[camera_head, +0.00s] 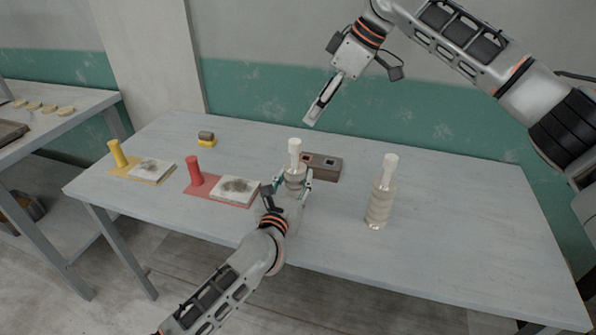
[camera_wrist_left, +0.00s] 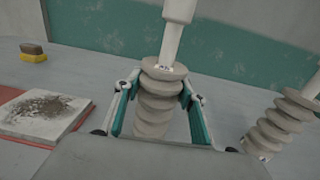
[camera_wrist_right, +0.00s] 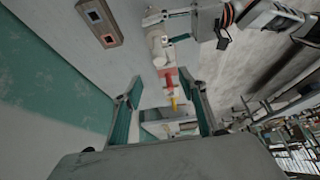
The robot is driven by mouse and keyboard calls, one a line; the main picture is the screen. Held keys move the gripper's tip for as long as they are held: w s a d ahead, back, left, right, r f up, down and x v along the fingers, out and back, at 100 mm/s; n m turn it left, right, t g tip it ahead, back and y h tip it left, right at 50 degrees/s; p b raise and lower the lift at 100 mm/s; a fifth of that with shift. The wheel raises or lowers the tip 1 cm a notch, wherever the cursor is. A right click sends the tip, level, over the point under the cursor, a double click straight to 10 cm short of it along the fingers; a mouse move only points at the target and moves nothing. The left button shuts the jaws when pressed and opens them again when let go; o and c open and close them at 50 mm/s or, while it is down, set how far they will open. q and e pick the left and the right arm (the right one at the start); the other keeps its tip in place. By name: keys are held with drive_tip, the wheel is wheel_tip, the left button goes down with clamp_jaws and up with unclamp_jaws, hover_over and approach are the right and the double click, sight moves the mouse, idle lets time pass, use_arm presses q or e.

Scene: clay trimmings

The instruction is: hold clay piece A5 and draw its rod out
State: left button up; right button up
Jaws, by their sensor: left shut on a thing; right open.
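A ribbed grey clay piece (camera_head: 294,178) stands upright with a pale rod (camera_head: 295,152) sticking out of its top. I cannot read a label on it. My left gripper (camera_head: 291,186) is shut around its ribbed body, one finger on each side. The left wrist view shows the clay piece (camera_wrist_left: 157,105) between the fingers and the rod (camera_wrist_left: 175,35) rising from its top disc. My right gripper (camera_head: 317,112) is open and empty, above and behind the clay piece. Its spread fingers show in the right wrist view (camera_wrist_right: 160,84).
A second ribbed clay piece (camera_head: 379,204) with a pale rod stands to the right. A brown block (camera_head: 325,168) with two square sockets lies close behind the held piece. Red (camera_head: 204,185) and yellow (camera_head: 127,168) boards with posts and white slabs lie left. The right table side is clear.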

drive_tip(key=a+f+t, duration=0.1)
drive_tip(key=a+f, duration=0.1)
drive_tip(key=a+f+m+t, duration=0.1)
drive_tip(key=a+f, duration=0.1)
drive_tip(key=f, duration=0.1)
drive_tip(key=s+a+f+m+t, duration=0.1)
drive_tip(key=f+t, duration=0.1)
drive_tip(key=shift+s+a+f, duration=0.1)
drive_tip(key=shift+a+f, duration=0.2)
drive_tip(key=shift+a, duration=0.1)
drive_tip(key=shift+d+f+m+t, duration=0.2)
drive_tip(key=shift+d+m+t, duration=0.05)
drive_tip(key=shift+m+t, duration=0.35)
drive_tip(key=shift+d+f+m+t, duration=0.15)
drive_tip(key=shift+d+m+t, duration=0.05)
drive_tip(key=shift+m+t, duration=0.35)
drive_tip(key=m+t+h, duration=0.3)
drive_tip(key=m+t, duration=0.2)
drive_tip(key=m, duration=0.3)
approach(296, 149)
drive_tip(key=x, duration=1.1)
drive_tip(key=shift+w+f, duration=0.1)
drive_tip(key=shift+w, duration=0.2)
drive_tip(key=shift+c, duration=0.3)
clamp_jaws()
